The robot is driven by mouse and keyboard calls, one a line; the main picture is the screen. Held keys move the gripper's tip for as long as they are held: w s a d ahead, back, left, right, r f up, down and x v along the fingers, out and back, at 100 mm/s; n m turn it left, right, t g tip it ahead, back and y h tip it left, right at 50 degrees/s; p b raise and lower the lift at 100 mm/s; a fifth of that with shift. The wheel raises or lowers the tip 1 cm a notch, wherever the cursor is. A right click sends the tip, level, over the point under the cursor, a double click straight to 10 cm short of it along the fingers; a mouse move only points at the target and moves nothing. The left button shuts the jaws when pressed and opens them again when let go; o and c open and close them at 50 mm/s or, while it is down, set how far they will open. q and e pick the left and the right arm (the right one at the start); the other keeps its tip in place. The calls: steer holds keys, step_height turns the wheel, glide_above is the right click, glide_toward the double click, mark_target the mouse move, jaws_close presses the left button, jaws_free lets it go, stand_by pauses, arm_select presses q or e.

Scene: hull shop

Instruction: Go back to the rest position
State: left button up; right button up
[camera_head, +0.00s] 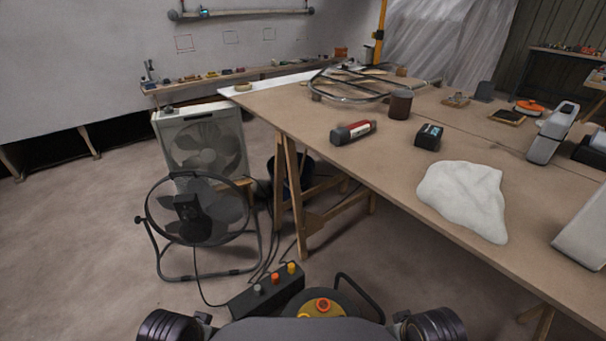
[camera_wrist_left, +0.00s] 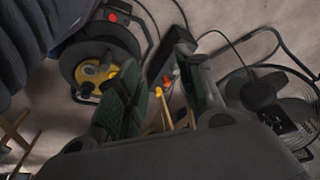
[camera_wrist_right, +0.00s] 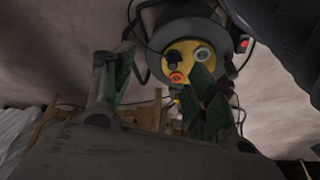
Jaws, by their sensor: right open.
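My left gripper (camera_wrist_left: 156,62) shows in the left wrist view with its two green-padded fingers spread and nothing between them. It hangs above the floor, with a cable reel and a fan beyond it. My right gripper (camera_wrist_right: 163,66) shows in the right wrist view, also spread and empty, with the reel's yellow hub behind its fingers. In the head view only dark rounded parts of my arms show at the bottom edge; both grippers are out of sight there.
A long workbench (camera_head: 375,168) fills the right side, bearing a white cloth (camera_head: 466,198), a dark jar (camera_head: 400,105) and several tools. A floor fan (camera_head: 198,212) and a box fan (camera_head: 203,148) stand left of its trestle. A cable reel (camera_head: 322,305) lies close ahead. Left floor is clear.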

arm_select(q)
step_height(320, 180, down, 10)
steer(key=s+g+p, duration=0.1)
steer(key=s+p, duration=0.1)
steer(key=p, duration=2)
arm_select(e)
step_height(320, 180, down, 10)
steer(key=s+g, duration=0.1)
steer(key=s, duration=0.2)
arm_select(q)
steer(key=s+a+r+p, duration=0.1)
steer(key=s+a+p, duration=0.1)
steer(key=s+p, duration=0.9)
steer(key=s+a+r+g+p, duration=0.1)
steer(key=s+a+p, duration=0.1)
steer(key=s+p, duration=1)
steer(key=shift+r+g, duration=0.2)
steer(key=shift+g, duration=0.1)
arm_select(e)
steer(key=s+d+r, duration=0.1)
steer(key=s+d, duration=0.1)
steer(key=s, duration=0.9)
steer(key=s+d+r+g, duration=0.1)
steer(key=s+d, duration=0.1)
steer(key=s, duration=0.9)
steer(key=shift+s+d+r+g, duration=0.15)
steer(key=shift+d+r+g, duration=0.1)
steer(key=shift+d+g, duration=0.05)
